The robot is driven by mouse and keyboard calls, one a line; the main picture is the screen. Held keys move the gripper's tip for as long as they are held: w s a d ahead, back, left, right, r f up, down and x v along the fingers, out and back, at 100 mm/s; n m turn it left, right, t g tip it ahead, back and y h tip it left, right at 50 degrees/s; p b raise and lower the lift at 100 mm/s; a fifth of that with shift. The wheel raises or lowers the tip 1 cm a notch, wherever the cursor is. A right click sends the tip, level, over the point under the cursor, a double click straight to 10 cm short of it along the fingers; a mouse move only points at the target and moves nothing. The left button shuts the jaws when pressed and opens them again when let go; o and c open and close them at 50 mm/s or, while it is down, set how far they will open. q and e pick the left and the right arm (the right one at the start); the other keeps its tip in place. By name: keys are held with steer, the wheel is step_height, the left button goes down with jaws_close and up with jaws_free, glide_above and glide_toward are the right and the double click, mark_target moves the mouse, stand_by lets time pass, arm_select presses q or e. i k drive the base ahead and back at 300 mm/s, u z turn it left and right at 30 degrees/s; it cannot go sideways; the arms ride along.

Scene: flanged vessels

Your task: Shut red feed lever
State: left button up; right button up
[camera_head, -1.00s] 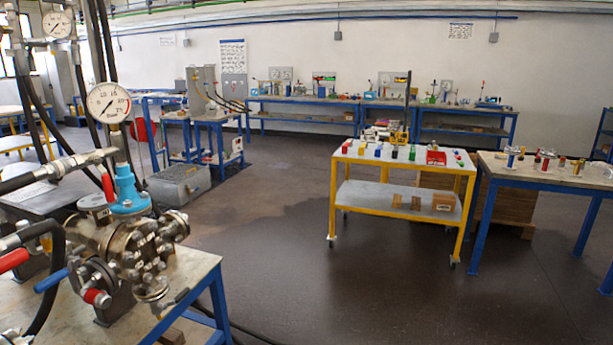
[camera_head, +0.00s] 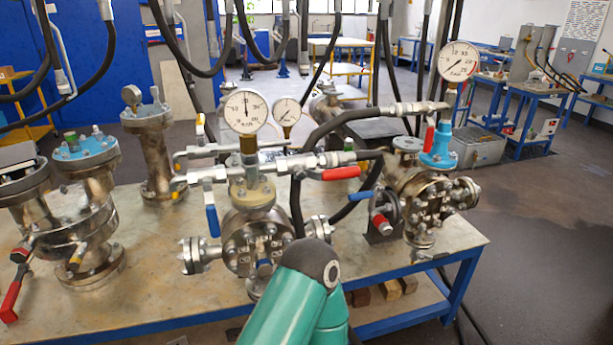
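Several red levers are in view, and I cannot tell which is the feed lever. One red lever (camera_head: 341,173) lies nearly level, along the hose line at the middle vessel (camera_head: 256,240). Another red lever (camera_head: 429,139) stands upright beside the blue-topped right vessel (camera_head: 430,205). A third red lever (camera_head: 12,295) slants down at the far left vessel (camera_head: 75,235). A teal link of my own arm rises from the bottom middle and hides part of the middle vessel's front. Neither gripper shows.
The vessels stand on a blue-framed bench (camera_head: 150,295). Blue levers (camera_head: 213,220) hang among the pipes. Gauges (camera_head: 245,111) and black hoses (camera_head: 345,118) crowd the space above. Open floor (camera_head: 540,240) lies to the right, with a grey box (camera_head: 478,147) further back.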

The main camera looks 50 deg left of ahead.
mark_target(354, 171)
steer(key=z, duration=1.4)
steer(key=i, duration=0.1)
steer(key=u, duration=2.6)
steer(key=k, duration=0.75)
steer(key=u, duration=0.2)
steer(key=i, duration=0.75)
steer(key=z, duration=0.7)
steer(key=k, duration=0.35)
steer(key=u, duration=0.2)
